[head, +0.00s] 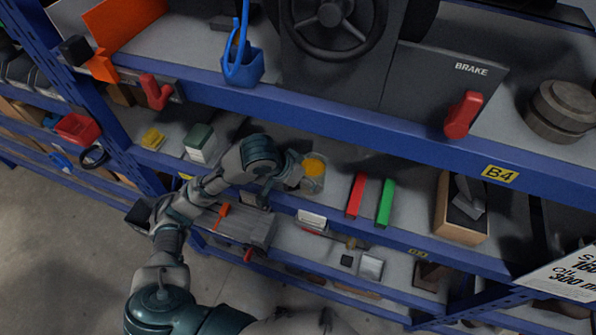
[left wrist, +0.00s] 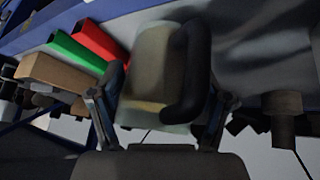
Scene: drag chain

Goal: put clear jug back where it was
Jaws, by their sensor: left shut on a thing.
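The clear jug (head: 313,180) has a yellow-orange content and is at the middle shelf, left of the red and green blocks. In the left wrist view the jug (left wrist: 152,75) fills the centre, with its dark handle (left wrist: 190,70) on the right side. My left gripper (head: 290,178) reaches in from the left and is shut on the jug; its fingers (left wrist: 160,105) show on both sides of it in the left wrist view. Whether the jug's base touches the shelf cannot be told. My right gripper is not in view.
A red block (head: 356,195) and a green block (head: 385,203) stand right of the jug. A wooden box (head: 461,222) is farther right. A green-and-white box (head: 200,143) is to the left. The blue upper shelf edge (head: 330,122) passes above the jug.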

